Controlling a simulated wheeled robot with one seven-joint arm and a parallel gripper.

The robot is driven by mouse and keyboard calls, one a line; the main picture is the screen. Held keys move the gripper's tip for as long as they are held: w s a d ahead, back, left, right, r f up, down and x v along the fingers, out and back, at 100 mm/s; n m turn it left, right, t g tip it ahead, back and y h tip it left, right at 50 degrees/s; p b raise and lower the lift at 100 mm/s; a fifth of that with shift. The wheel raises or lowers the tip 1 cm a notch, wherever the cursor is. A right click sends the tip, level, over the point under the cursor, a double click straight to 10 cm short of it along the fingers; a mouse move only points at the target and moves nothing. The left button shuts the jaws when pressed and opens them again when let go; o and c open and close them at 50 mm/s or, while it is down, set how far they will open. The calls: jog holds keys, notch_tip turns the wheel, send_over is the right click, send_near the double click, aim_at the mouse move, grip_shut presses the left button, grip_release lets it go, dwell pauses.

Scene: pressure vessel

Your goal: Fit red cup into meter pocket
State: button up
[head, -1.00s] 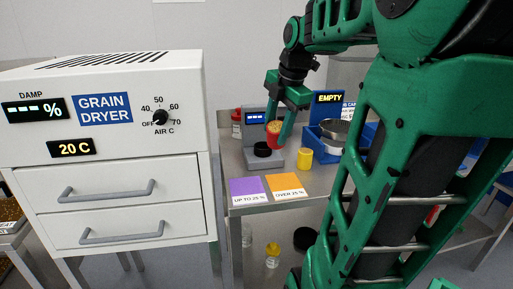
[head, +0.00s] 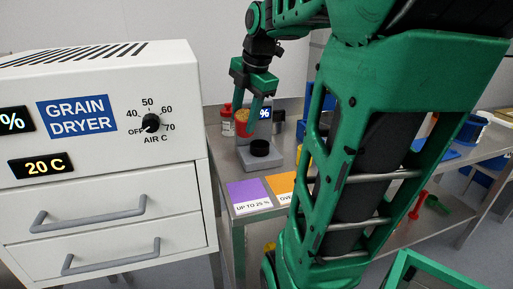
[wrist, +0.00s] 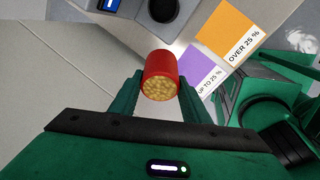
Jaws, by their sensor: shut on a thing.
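The red cup (head: 241,129), full of yellow grain, is held between the fingers of my gripper (head: 251,108). In the wrist view, the red cup (wrist: 159,70) sits between the two green fingers with its grain-filled mouth toward the camera. The grey meter (head: 277,159) stands on the steel bench, and its round black pocket (head: 260,148) is on top. In the head view the cup appears up and left of the pocket, apart from it. The wrist view shows the dark pocket (wrist: 163,8) at the top edge, beyond the cup. My arm partly covers the meter's display (head: 265,114).
The grain dryer (head: 100,150) stands close on the left. A purple card (head: 248,190) and an orange card (head: 282,186) lie at the bench's front. A red-capped jar (head: 226,122) stands behind the cup. My arm hides much of the bench to the right.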

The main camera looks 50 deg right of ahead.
jog(key=shift+d, duration=0.15)
jog(key=shift+w+d+f, duration=0.6)
jog(key=shift+d+f, duration=1.15)
jog(key=shift+d, duration=0.05)
jog(key=shift+w+d+f, duration=0.65)
jog(key=shift+d+f, duration=1.15)
jog(key=shift+w+d+f, duration=0.6)
jog(key=shift+d+f, duration=1.15)
jog(key=shift+d, duration=0.05)
jog(key=o, duration=1.2)
